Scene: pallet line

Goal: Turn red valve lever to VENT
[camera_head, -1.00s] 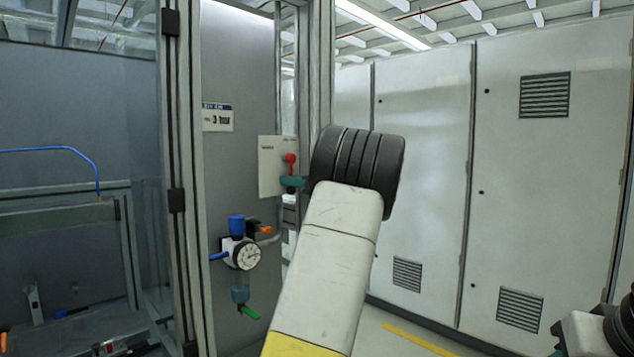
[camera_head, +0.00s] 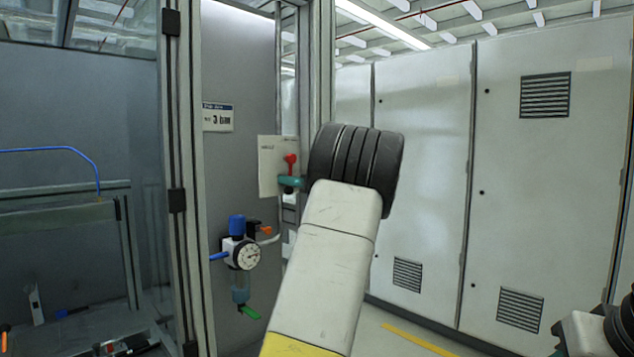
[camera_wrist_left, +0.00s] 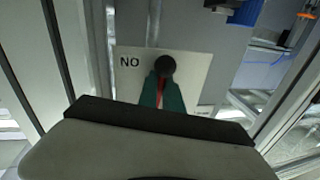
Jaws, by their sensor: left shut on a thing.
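The red valve lever (camera_head: 291,159) stands in front of a pale label plate (camera_head: 267,166) beside the cabinet post in the head view. My left gripper (camera_head: 290,183) is at the lever, its teal fingers mostly hidden behind my dark wrist. In the left wrist view the teal fingers (camera_wrist_left: 161,97) are shut on the red lever (camera_wrist_left: 160,93), with a dark round knob (camera_wrist_left: 165,66) just beyond. The plate (camera_wrist_left: 130,80) behind shows the letters "NO"; its other lettering is hidden or too small to read. My right gripper is not in view.
Below the lever is a pressure regulator with a round gauge (camera_head: 245,255), blue knob (camera_head: 237,226) and green tap (camera_head: 249,312). A sign (camera_head: 218,117) hangs above. Tall grey cabinets (camera_head: 420,180) stand at the right. Frame posts (camera_head: 318,70) stand close to the lever.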

